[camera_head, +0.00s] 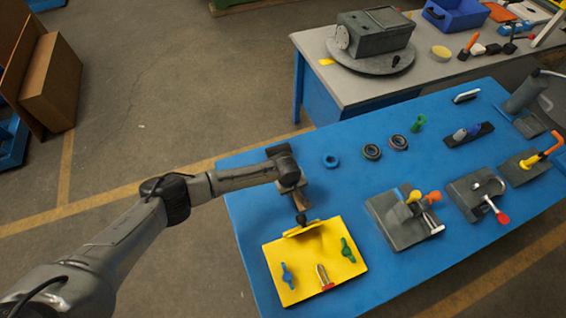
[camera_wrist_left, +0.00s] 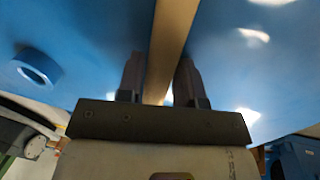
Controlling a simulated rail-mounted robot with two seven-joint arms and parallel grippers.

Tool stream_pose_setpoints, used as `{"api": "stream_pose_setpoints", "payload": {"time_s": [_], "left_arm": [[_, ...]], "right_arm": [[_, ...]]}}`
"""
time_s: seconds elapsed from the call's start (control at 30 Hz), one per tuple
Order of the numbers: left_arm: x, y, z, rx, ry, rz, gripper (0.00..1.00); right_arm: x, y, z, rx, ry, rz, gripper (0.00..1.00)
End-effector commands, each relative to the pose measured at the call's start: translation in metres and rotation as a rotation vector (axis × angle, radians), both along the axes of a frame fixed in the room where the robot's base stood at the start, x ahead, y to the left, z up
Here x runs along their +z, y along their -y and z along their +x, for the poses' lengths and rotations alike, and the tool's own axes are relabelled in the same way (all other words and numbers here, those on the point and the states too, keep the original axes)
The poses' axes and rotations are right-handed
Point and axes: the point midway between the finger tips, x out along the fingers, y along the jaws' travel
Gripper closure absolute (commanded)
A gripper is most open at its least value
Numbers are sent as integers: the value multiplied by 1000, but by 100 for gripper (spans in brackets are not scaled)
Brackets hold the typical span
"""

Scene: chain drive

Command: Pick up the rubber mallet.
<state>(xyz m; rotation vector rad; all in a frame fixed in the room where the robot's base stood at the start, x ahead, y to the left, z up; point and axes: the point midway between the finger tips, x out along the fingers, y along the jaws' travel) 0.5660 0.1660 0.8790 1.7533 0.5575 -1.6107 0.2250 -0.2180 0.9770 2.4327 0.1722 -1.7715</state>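In the left wrist view a tan wooden bar (camera_wrist_left: 174,30), which looks like the mallet's handle, runs between the two fingers of my left gripper (camera_wrist_left: 160,70). The fingers stand close on both sides of it; whether they press on it I cannot tell. In the head view my left gripper (camera_head: 301,218) points down at the back edge of the yellow mat (camera_head: 325,240) on the blue table. There the mallet is mostly hidden by my wrist, and its head cannot be made out. My right gripper is in neither view.
On the mat lie a blue part (camera_head: 287,275), a green part (camera_head: 347,250) and a red-tipped part (camera_head: 324,277). A blue ring (camera_head: 330,160) and two dark rings lie behind. Grey fixtures (camera_head: 402,222) stand to the right. A grey bench (camera_head: 350,80) stands beyond the table.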

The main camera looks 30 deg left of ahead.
Motion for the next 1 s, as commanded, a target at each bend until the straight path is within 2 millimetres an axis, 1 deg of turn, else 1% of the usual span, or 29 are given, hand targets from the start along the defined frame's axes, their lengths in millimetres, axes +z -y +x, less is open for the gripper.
{"api": "stream_pose_setpoints", "payload": {"time_s": [0.03,0.3,0.4,0.77,0.87,1.0], "left_arm": [[0,0,0,0,0,0,66],[0,0,0,0,0,0,92],[0,0,0,1,0,0,100],[3,0,1,0,2,-1,100],[12,0,1,0,1,-1,100],[35,0,1,0,4,-3,100]], "right_arm": [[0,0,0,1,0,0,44],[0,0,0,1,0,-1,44],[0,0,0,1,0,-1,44],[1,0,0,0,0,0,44],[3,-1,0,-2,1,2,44],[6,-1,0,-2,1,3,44]]}}
